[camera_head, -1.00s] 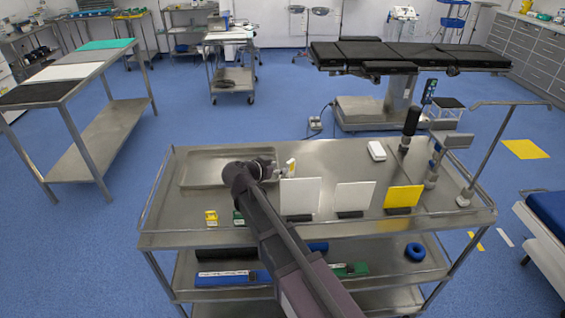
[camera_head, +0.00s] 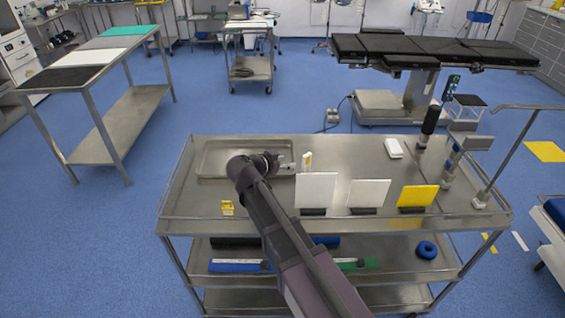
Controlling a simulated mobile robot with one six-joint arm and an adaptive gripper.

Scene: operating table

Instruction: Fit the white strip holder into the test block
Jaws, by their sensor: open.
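A small upright white piece with a yellowish mark, which looks like the white strip holder (camera_head: 307,161), stands on the steel cart top just right of the shallow tray. My gripper (camera_head: 286,164) is over the right end of the tray, just left of this piece. It is open, and a gap shows between it and the piece. A small yellow block (camera_head: 228,208) stands at the front left of the cart top. I cannot tell whether it is the test block. My arm covers the cart top to the right of it.
The shallow steel tray (camera_head: 222,160) looks empty. Two white panels (camera_head: 316,190) and a yellow panel (camera_head: 418,196) stand upright along the front. A white box (camera_head: 394,148), a black-handled tool (camera_head: 430,122) and a pole stand (camera_head: 482,201) are to the right.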

